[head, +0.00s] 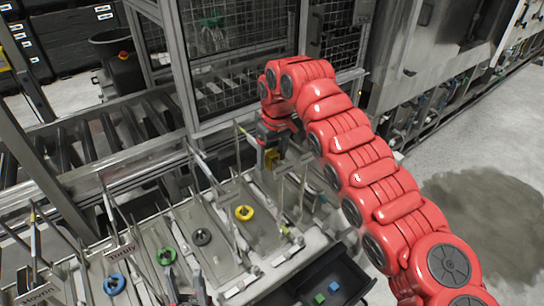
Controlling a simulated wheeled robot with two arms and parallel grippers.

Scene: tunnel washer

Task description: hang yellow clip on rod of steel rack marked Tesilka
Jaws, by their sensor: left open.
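My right gripper (269,150), on the red arm reaching in from the lower right, points down over the far side of the racks. A small yellow block-like clip (271,158) shows between its fingertips, held above the rack trays. Two dark upright fingers at the bottom edge appear to be my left gripper (187,285), apart and empty. Steel racks with thin upright rods (237,150) stand in a row below. I cannot make out a label reading Tesilka; the arm hides part of the right end.
Signs reading roughly Tunity (120,251) and Aloven (38,285) stand at left. Yellow (244,213), grey (202,237), green (166,256) and blue (114,284) rings lie on the trays. A dark open drawer (350,265) holds blue and green blocks. A mesh cage (240,55) stands behind.

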